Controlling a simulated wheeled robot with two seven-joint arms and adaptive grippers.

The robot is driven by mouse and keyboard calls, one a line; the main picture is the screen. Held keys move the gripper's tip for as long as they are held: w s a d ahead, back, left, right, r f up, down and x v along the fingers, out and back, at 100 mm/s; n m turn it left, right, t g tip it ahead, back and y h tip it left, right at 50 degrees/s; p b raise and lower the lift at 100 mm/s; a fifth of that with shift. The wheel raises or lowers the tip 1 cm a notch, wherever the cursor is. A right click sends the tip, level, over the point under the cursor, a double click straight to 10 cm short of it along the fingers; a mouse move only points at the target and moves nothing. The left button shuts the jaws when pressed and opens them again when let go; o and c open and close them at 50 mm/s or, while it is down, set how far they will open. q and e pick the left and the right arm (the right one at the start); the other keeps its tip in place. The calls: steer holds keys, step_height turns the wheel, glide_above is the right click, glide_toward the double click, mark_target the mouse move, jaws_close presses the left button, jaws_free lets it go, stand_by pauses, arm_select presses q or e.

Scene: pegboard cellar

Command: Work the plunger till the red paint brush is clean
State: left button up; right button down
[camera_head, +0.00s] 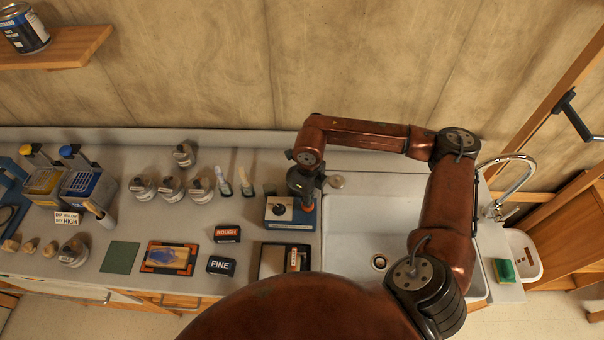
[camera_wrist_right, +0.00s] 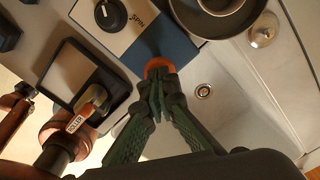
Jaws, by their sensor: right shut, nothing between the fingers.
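A blue and white spinner box (camera_head: 278,222), marked SPIN with a black dial, stands on the counter left of the sink; it also shows in the wrist view (camera_wrist_right: 182,45). Its round orange-red plunger knob (camera_wrist_right: 158,66) sits on the blue part. My right gripper (camera_wrist_right: 157,82) is shut and empty, its tips at the knob's near edge; I cannot tell whether they touch or press it. In the head view my right gripper (camera_head: 307,200) points down at the box's right side. I cannot make out a red paint brush. My left gripper is not in view.
A tray marked ROLLER (camera_head: 270,262) lies in front of the box. The sink (camera_head: 360,235) and tap (camera_head: 518,160) are to the right. Brushes (camera_head: 245,182), ROUGH (camera_head: 227,232) and FINE (camera_head: 221,265) blocks, and several jars (camera_head: 172,188) crowd the counter to the left.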

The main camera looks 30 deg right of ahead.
steer(key=shift+f+b, duration=0.95)
steer(key=shift+f, duration=0.45)
steer(key=shift+r+p, duration=0.85)
steer(key=shift+r, duration=1.1)
steer(key=shift+f, duration=0.15)
steer(key=shift+f+b, duration=1.5)
steer(key=shift+f, duration=0.15)
steer(key=shift+r+p, duration=0.75)
steer(key=shift+r, duration=1.1)
steer(key=shift+r+p, duration=1.3)
steer(key=shift+r, duration=1.65)
